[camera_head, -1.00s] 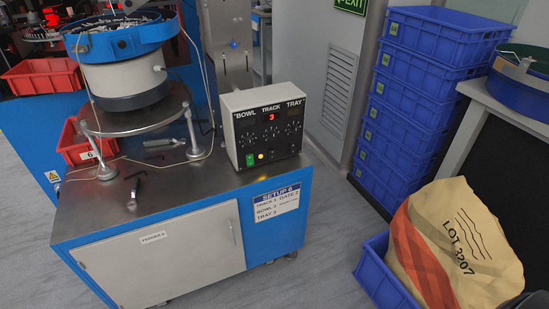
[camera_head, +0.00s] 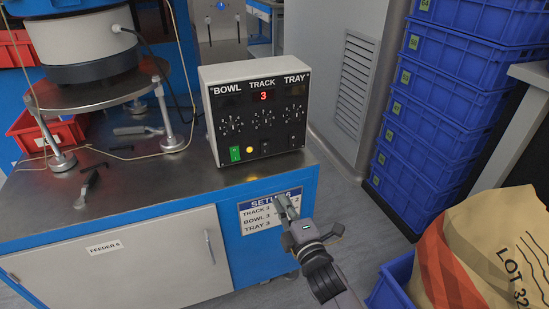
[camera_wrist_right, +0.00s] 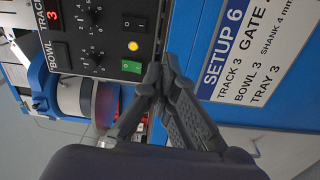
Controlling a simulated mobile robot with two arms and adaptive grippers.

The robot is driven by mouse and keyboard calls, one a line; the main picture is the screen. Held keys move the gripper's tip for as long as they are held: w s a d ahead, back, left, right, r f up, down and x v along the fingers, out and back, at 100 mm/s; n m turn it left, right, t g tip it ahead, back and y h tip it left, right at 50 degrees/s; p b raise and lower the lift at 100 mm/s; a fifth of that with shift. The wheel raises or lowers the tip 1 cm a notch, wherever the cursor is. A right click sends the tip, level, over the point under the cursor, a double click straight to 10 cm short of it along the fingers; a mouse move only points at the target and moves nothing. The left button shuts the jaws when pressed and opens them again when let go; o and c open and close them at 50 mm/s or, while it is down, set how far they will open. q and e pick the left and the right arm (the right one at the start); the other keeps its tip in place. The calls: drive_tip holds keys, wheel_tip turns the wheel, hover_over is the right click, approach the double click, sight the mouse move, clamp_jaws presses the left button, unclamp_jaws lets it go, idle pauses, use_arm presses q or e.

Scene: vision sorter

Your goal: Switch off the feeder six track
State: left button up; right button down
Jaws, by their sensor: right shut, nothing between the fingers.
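The feeder six control box (camera_head: 205,88) stands on the steel top of the cabinet, labelled BOWL, TRACK and TRAY. The track display (camera_head: 263,97) shows a red 3; the bowl and tray displays are dark. Below the three dials are a lit green switch (camera_head: 235,154) on the bowl side, an amber lamp (camera_head: 250,150), a dark track switch (camera_head: 265,147) and a dark tray switch (camera_head: 293,142). My right gripper (camera_head: 287,203) is shut and empty, before the setup label, below the box. In the right wrist view its fingertips (camera_wrist_right: 160,75) appear beside the green switch (camera_wrist_right: 132,66). My left gripper is out of view.
The setup 6 label (camera_head: 262,215) is on the blue cabinet side (camera_head: 300,190). A bowl feeder (camera_head: 85,45) stands on a round plate at left, with loose tools nearby. Blue crates (camera_head: 435,110) and a sack (camera_head: 480,245) stand at right. Grey floor is open between.

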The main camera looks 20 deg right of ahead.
sight(264, 146)
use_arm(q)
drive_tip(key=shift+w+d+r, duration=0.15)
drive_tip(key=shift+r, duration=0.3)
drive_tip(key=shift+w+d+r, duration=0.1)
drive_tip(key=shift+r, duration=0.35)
use_arm(e)
drive_tip(key=shift+n+t, duration=0.5)
drive_tip(key=shift+t, duration=0.1)
drive_tip(key=r, duration=0.2)
drive_tip(key=d+r, duration=0.1)
drive_tip(key=r, duration=0.1)
drive_tip(key=shift+w, duration=0.15)
drive_tip(key=shift+a, duration=0.1)
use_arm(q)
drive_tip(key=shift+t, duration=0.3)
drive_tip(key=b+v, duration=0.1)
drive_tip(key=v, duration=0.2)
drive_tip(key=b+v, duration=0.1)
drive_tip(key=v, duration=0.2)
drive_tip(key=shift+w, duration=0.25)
use_arm(e)
drive_tip(key=w, duration=0.4)
drive_tip(key=w+r, duration=0.1)
drive_tip(key=w, duration=0.9)
drive_tip(key=shift+a+r, duration=0.2)
drive_tip(key=shift+r, duration=0.1)
